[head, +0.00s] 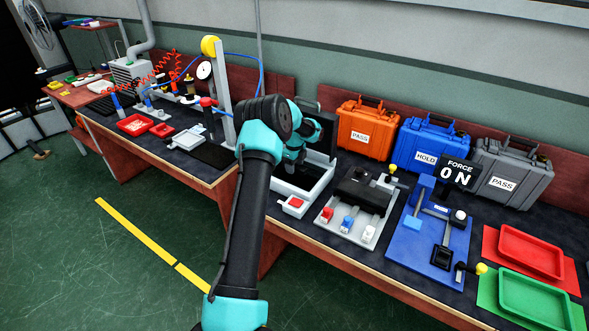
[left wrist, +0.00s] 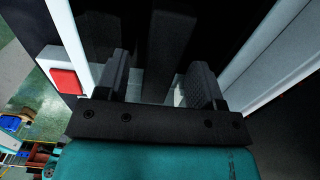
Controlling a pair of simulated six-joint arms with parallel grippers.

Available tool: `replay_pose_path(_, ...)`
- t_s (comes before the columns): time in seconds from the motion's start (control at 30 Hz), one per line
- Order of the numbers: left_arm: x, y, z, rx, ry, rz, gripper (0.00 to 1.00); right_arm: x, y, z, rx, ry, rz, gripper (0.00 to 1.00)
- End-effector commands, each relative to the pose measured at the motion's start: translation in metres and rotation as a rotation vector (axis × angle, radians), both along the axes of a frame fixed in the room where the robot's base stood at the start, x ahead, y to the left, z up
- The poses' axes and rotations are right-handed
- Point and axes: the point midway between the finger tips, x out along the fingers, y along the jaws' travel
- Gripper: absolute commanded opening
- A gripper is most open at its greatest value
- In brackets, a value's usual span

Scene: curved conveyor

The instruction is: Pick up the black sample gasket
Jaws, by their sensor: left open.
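I cannot make out the black sample gasket for certain in either view. My left gripper (left wrist: 160,66) is open in the left wrist view, its two dark fingers spread apart over the dark interior of a light-framed box. A dark upright bar shape (left wrist: 166,45) shows between and beyond the fingers; I cannot tell whether it is a part or a reflection. In the head view my left arm reaches into the light grey open box (head: 306,190), and its wrist hides the fingertips and much of the interior. My right gripper is not in view.
A red button box (head: 295,203) stands at the box's front. To the right are a grey fixture (head: 325,217) with coloured knobs and a blue press fixture (head: 403,237). Orange (head: 366,130), blue (head: 428,146) and grey (head: 511,172) cases line the back.

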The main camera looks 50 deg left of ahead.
Motion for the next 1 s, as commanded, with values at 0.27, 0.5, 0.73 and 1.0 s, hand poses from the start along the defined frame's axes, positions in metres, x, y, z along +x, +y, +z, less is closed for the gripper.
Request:
replay_pose_path(0.27, 0.0, 0.0, 0.0002, 0.0, 0.0, 0.0, 0.43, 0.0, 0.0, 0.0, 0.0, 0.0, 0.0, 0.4)
replay_pose_path(0.5, 0.0, 0.0, 0.0002, 0.0, 0.0, 0.0, 0.21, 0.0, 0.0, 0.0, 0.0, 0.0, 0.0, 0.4)
replay_pose_path(0.73, 0.0, 0.0, 0.0003, 0.0, 0.0, 0.0, 0.07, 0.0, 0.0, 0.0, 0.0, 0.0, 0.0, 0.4)
replay_pose_path(1.0, 0.0002, 0.0002, 0.0046, 0.001, -0.001, 0.0, 0.07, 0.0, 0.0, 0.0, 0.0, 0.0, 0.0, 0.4)
